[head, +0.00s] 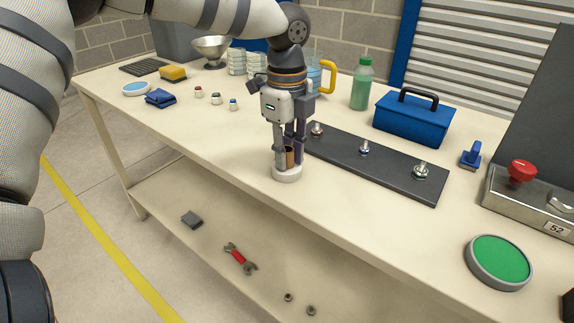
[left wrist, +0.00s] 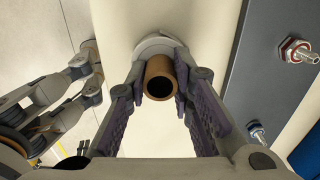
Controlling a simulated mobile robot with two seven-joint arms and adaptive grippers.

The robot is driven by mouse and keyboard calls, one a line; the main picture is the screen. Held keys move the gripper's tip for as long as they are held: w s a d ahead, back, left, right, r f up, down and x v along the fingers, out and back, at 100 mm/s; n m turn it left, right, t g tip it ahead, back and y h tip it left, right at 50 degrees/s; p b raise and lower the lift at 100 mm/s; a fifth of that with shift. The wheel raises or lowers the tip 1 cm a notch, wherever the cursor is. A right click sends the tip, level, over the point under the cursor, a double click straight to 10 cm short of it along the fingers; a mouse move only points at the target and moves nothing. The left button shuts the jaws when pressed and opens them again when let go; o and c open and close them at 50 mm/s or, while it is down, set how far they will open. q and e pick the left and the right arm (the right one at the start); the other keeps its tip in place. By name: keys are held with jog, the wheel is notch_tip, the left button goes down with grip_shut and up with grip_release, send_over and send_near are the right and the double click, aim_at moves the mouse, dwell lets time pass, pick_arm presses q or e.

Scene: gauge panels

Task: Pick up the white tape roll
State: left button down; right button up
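The white tape roll (head: 287,174) is a low white ring with an upright brown hollow core, near the front edge of the workbench. It also shows in the left wrist view, the white ring behind the brown core (left wrist: 158,80). My left gripper (head: 288,158) points straight down over it. Its fingers stand on both sides of the brown core, and the pads look pressed against it. The fingertips hide part of the ring. I cannot tell whether the roll is raised off the bench. My right gripper seems to show at the left wrist view's left edge (left wrist: 75,85); its opening is unclear.
Behind stand a blue toolbox (head: 413,118), a green bottle (head: 362,84) and a yellow-handled jug (head: 323,76). A green round pad (head: 499,258) lies front right. A lower shelf (head: 185,190) holds a wrench (head: 239,257).

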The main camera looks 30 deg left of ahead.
aim_at(287, 148)
pick_arm(q)
notch_tip(287, 148, up, 3)
jog(key=shift+r, duration=0.2)
jog(key=s+r+p, duration=0.1)
jog(key=s+r, duration=0.8)
jog(key=s, duration=0.5)
jog(key=shift+a+r+p, duration=0.25)
jog(key=shift+r+p, duration=0.05)
pick_arm(e)
jog(key=shift+w+r+t, duration=0.5)
jog(key=shift+w+r, duration=0.6)
jog(key=shift+w, duration=0.05)
